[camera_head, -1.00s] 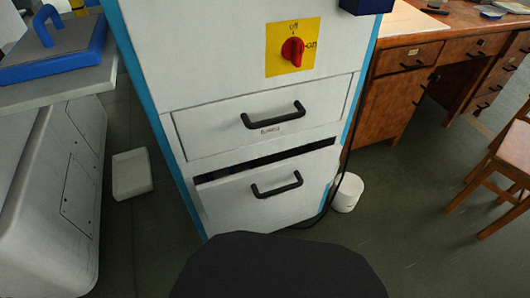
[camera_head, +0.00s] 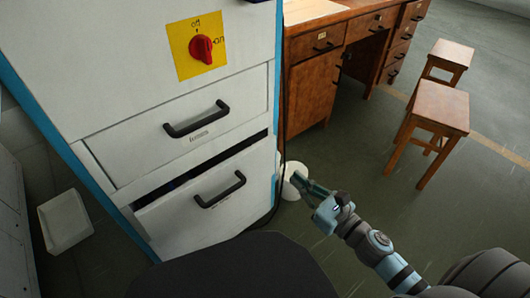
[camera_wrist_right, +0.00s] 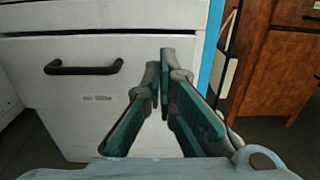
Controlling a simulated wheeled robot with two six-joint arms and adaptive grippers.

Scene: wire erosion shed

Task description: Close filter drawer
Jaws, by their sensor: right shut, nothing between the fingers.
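The lower drawer (camera_head: 178,225) of the white cabinet stands out a little at its top, with a dark gap above its front. It has a black handle (camera_head: 220,190). The upper drawer (camera_head: 130,150) looks flush and has its own black handle (camera_head: 197,119). Labels on both are too small to read. My right gripper (camera_head: 299,180) is shut and empty, right of the lower drawer and apart from its handle. In the right wrist view its fingertips (camera_wrist_right: 160,62) come together in front of a white drawer front (camera_wrist_right: 65,115), right of a black handle (camera_wrist_right: 85,69). My left gripper is not in view.
A white bin (camera_head: 289,188) stands on the floor behind my right gripper. A black cable runs down the cabinet's right side. A wooden desk (camera_head: 312,95) and stools (camera_head: 441,108) are at the right. A white box (camera_head: 65,222) lies left of the cabinet.

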